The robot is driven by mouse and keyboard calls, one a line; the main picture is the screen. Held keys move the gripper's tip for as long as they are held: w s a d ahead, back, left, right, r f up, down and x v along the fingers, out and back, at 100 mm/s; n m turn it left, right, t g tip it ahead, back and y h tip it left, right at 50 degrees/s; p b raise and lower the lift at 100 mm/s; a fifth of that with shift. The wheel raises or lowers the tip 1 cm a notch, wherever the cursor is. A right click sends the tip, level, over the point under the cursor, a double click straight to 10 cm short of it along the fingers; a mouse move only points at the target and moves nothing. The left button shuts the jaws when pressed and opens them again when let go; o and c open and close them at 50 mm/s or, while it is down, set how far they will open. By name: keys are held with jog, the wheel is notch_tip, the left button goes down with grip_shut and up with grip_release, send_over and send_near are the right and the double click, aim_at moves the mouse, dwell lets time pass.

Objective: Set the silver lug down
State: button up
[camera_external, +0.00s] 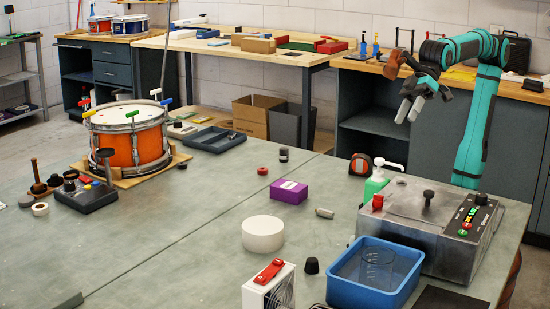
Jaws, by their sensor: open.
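A small grey cylinder (325,213) lies on its side on the green-grey table, right of the purple box; it looks like the silver lug, but it is too small to be sure. My gripper (409,113) is raised in the air at the upper right, well above the table and apart from the cylinder. Its fingers point down and to the left, and they are open. I see nothing between them.
A purple box (288,192), white round block (262,234) and blue bin (339,292) with a clear beaker stand nearby. A metal control box (405,217) and green bottle (375,187) are at the right. An orange drum (125,148) stands left. The table's middle left is clear.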

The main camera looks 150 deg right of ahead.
jog(key=s+a+n+t, duration=0.3)
jog(key=s+n+t, duration=0.1)
jog(key=s, duration=0.5)
jog(key=s+a+r+n+t+y, duration=0.1)
jog(key=s+a+n+t, duration=0.2)
jog(key=s, duration=0.7)
jog(key=shift+s+a+n+t, duration=0.2)
jog(key=shift+a+n+t, duration=0.2)
jog(key=shift+a+n, duration=0.15)
